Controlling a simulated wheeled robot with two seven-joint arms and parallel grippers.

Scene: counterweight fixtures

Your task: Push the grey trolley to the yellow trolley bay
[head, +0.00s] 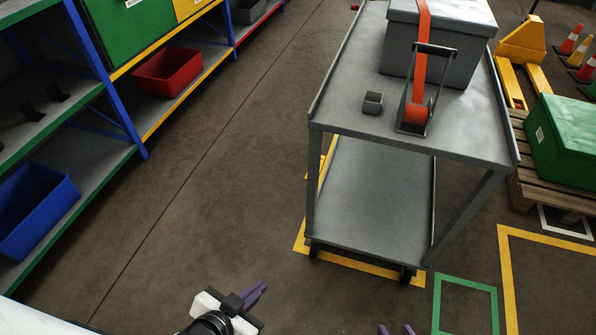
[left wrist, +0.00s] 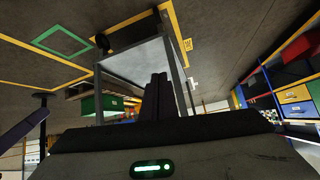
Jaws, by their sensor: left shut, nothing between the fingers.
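The grey trolley (head: 380,190) stands right of centre in the head view, with a top deck and a lower shelf. A yellow floor outline (head: 360,265) shows under and around its near legs. A second yellow outline (head: 508,270) lies to the right; I cannot tell which is the trolley bay. My left gripper (head: 257,291) is shut and empty, apart from the trolley, in front and to the left of it. My right gripper (head: 396,330) shows only two separated fingertips at the bottom edge. The left wrist view shows the trolley frame (left wrist: 182,75) beyond the left fingers (left wrist: 156,97).
A grey box (head: 440,45) with an orange strap and a small grey block (head: 373,102) sit on the top deck. Shelving (head: 100,130) stands left. A pallet (head: 540,190) with a green box (head: 568,140) stands right. A green floor square (head: 465,283) lies beside the trolley. Floor between shelving and trolley is clear.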

